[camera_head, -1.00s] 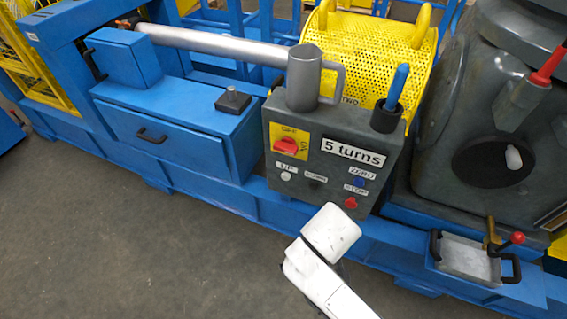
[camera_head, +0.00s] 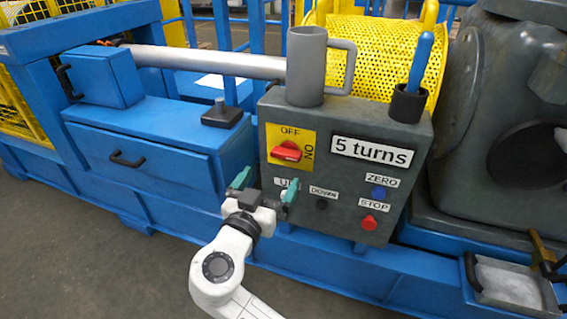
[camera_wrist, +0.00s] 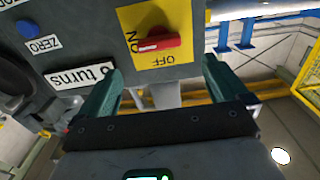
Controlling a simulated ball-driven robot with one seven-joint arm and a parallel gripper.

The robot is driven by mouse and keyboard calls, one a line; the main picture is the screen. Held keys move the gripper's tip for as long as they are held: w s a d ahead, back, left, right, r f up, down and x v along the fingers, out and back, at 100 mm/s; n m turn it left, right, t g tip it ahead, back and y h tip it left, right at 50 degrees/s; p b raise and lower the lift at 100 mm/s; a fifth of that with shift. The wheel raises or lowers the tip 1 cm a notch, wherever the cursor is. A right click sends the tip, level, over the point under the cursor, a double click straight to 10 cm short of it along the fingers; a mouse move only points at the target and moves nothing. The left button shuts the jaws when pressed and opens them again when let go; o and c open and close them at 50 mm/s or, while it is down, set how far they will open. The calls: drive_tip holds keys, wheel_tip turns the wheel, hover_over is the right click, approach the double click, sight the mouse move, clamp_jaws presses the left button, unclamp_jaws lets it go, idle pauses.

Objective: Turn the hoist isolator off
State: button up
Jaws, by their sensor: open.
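The hoist isolator is a red rotary handle (camera_head: 286,152) on a yellow plate (camera_head: 291,134) at the upper left of the grey control box. The plate reads OFF at the top and ON at the right. The handle lies roughly level, in line with ON. In the wrist view, where the panel appears upside down, the red handle (camera_wrist: 158,43) lies level beside ON, with OFF below it. My gripper (camera_head: 266,185) is open and empty, in front of the box and below left of the handle. Its fingers, also in the wrist view (camera_wrist: 163,85), are apart from the handle.
Near my gripper are a partly hidden UP button, a black DOWN button (camera_head: 321,204), a red STOP button (camera_head: 369,222) and a blue ZERO button (camera_head: 379,193). A grey mug (camera_head: 305,75) and a blue-handled tool in a black holder (camera_head: 410,95) stand on the box.

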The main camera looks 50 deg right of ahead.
sight(284, 157)
drive_tip(key=x, duration=0.9)
drive_tip(key=shift+b, duration=0.4)
drive_tip(key=c, duration=1)
